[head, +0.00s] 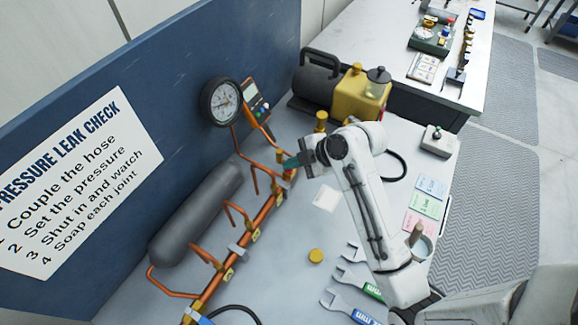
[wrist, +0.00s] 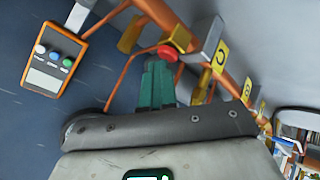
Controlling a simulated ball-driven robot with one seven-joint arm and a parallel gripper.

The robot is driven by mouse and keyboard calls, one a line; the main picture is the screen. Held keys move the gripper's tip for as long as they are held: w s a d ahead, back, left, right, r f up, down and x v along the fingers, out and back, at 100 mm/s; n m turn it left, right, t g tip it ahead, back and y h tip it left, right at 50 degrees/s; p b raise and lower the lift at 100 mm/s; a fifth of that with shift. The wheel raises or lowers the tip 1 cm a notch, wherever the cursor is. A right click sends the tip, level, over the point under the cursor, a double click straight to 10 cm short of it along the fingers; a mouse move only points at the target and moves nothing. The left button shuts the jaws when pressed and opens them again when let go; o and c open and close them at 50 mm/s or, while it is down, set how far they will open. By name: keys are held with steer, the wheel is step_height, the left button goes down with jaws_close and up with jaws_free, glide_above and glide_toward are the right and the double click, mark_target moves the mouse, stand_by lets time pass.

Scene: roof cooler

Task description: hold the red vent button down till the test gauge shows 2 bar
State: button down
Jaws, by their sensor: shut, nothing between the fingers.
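The red vent button (wrist: 168,53) shows in the wrist view as a round cap by the copper pipework. My gripper (wrist: 160,62) has its teal fingers shut together with nothing between them. Their tips are right at the button's edge; I cannot tell whether they touch it or whether it is pressed down. In the head view my gripper (head: 290,163) is at the far end of the copper manifold (head: 245,235), and the button is not clearly seen. The round test gauge (head: 223,101) hangs on the blue panel; its needle is too small to read surely.
A grey cylinder (head: 197,212) lies beside the manifold. An orange meter (head: 256,101) is near the gauge. A yellow pump (head: 361,96) stands behind my gripper. Spanners (head: 352,281), a brass cap (head: 316,256) and coloured cards (head: 426,205) lie on the bench.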

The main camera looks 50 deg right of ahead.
stand_by(0.4)
steer(key=shift+r+p, duration=0.85)
steer(key=shift+r, duration=0.05)
steer(key=shift+r, duration=0.1)
step_height(320, 180, up, 5)
steer(key=p, duration=0.4)
steer(key=shift+w, duration=0.1)
stand_by(3.5)
